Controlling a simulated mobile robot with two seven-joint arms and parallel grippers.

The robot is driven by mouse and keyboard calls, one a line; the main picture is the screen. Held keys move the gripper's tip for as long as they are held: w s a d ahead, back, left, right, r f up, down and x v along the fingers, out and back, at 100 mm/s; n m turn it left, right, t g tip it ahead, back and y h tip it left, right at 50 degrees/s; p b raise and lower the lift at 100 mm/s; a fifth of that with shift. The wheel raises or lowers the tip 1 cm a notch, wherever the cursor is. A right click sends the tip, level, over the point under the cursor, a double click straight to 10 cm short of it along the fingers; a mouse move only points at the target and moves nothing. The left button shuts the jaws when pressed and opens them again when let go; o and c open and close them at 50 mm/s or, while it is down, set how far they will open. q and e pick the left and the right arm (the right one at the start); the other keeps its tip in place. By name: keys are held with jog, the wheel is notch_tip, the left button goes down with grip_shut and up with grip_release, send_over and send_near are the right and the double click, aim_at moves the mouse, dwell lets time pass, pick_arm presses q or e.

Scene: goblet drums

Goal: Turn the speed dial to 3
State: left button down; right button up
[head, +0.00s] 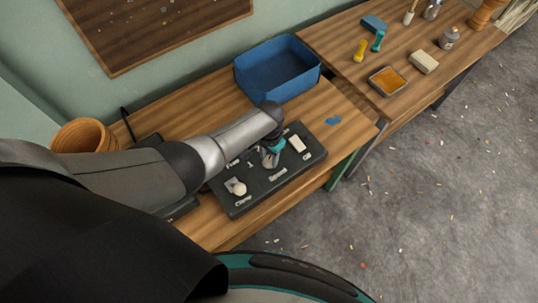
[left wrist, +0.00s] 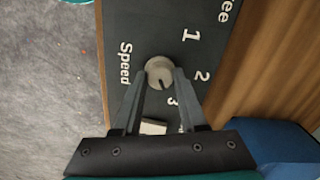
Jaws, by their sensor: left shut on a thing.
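The speed dial (left wrist: 158,70) is a round grey knob on a dark control panel (head: 247,203), beside the word "Speed". Numbers 1, 2 and 3 are printed around it. The dial's dark pointer mark faces roughly toward the 3 in the left wrist view. My left gripper (left wrist: 160,77) is shut on the dial, with one finger on each side of it. In the head view the left gripper (head: 271,156) reaches down to the panel and mostly hides the dial. My right gripper is not in view.
The panel also carries a pale switch (head: 297,143) and a clamp knob (head: 239,188). A blue bin (head: 277,70) stands behind the panel, and a wooden pot (head: 82,134) is at left. A second table with small items, including a tray (head: 387,81), is at upper right.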

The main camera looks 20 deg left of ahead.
aim_at(269, 159)
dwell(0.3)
pick_arm(q)
jog(key=shift+c, duration=2.3)
grip_release()
notch_tip(269, 159, up, 15)
jog(key=p, duration=0.6)
jog(key=shift+r, duration=0.1)
